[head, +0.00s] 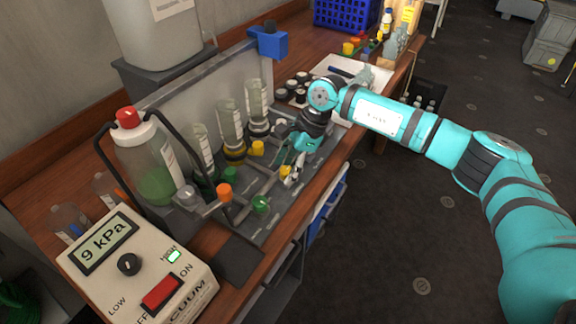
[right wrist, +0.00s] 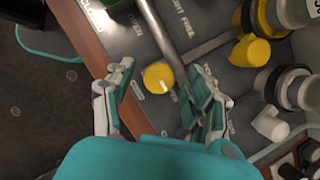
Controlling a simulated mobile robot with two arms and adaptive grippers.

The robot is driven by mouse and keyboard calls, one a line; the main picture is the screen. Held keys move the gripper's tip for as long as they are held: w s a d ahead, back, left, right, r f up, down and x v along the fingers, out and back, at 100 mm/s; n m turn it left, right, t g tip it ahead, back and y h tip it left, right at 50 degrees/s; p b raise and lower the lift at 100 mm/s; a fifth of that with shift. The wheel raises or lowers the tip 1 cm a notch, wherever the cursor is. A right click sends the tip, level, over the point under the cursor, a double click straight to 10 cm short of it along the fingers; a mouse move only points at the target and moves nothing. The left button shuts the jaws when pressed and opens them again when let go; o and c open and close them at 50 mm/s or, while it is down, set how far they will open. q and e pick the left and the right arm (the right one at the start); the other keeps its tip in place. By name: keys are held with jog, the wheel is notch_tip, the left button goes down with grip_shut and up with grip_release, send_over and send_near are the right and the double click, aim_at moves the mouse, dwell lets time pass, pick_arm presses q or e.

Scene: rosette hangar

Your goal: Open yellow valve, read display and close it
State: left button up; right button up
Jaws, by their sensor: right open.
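The yellow valve (right wrist: 158,77) shows in the right wrist view as a round knob with a pale mark, on a metal pipe above a dark labelled panel. My right gripper (right wrist: 162,92) is open, with one finger on each side of the knob and a gap on both sides. In the head view my right gripper (head: 291,166) is at the valve (head: 285,171) and partly hides it. The display (head: 107,242) on the cream vacuum box at the lower left reads 9 kPa. My left gripper is not in view.
An orange valve (head: 224,192) and a green valve (head: 261,203) sit on the same pipework. Glass cylinders (head: 230,125) and a red-capped bottle (head: 145,160) stand behind it. The vacuum box has a red switch (head: 161,293). Open floor (head: 400,220) lies right of the bench.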

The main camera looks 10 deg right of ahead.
jog(key=v, duration=1.2)
jog(key=shift+a, duration=0.15)
